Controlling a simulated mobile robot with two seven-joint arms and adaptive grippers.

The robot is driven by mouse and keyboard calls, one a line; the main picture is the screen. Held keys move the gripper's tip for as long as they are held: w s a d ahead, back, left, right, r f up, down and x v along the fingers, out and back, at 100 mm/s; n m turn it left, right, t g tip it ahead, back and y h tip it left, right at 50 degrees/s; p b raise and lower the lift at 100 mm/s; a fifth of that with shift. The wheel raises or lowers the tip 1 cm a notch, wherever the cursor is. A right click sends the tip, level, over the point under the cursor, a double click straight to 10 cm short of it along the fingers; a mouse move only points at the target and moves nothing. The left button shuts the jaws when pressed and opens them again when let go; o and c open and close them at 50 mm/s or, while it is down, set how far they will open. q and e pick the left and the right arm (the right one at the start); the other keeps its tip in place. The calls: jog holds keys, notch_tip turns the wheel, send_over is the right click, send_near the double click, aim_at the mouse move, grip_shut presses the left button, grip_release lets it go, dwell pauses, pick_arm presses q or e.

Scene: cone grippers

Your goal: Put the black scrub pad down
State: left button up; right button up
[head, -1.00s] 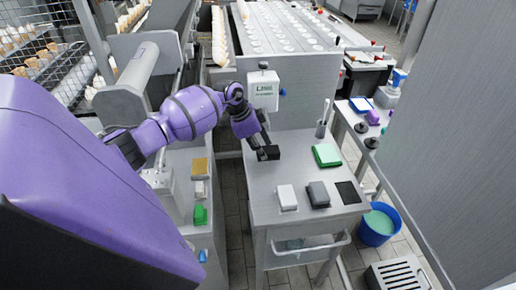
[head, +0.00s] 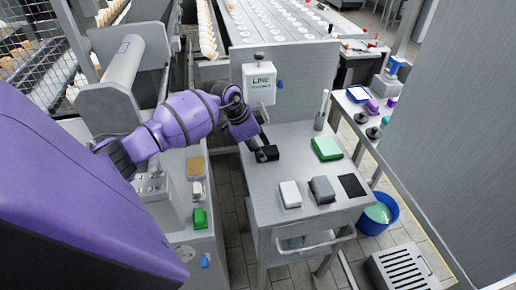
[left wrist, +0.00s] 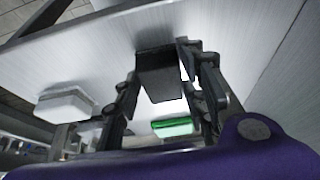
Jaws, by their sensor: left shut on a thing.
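In the left wrist view the black pad (left wrist: 158,72) sits between the two fingers of the gripper (left wrist: 161,62). The pad is at or just above the table top; I cannot tell whether it touches. My right gripper is not in view.
On the table lie a white pad (head: 290,194), a grey pad (head: 322,189), a flat black square (head: 353,186) and a green-and-white pad (head: 327,148). A grey upright holder (head: 319,122) stands at the back right. A blue bucket (head: 381,215) is on the floor. The table middle is clear.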

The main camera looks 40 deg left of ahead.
pick_arm(q)
jog(key=o, duration=0.9)
jog(key=shift+f, duration=0.1)
jog(key=shift+c, duration=0.2)
jog(key=shift+o, duration=0.3)
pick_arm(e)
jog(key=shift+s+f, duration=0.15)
pick_arm(q)
jog(key=p+v, duration=0.6)
jog(key=v, duration=0.6)
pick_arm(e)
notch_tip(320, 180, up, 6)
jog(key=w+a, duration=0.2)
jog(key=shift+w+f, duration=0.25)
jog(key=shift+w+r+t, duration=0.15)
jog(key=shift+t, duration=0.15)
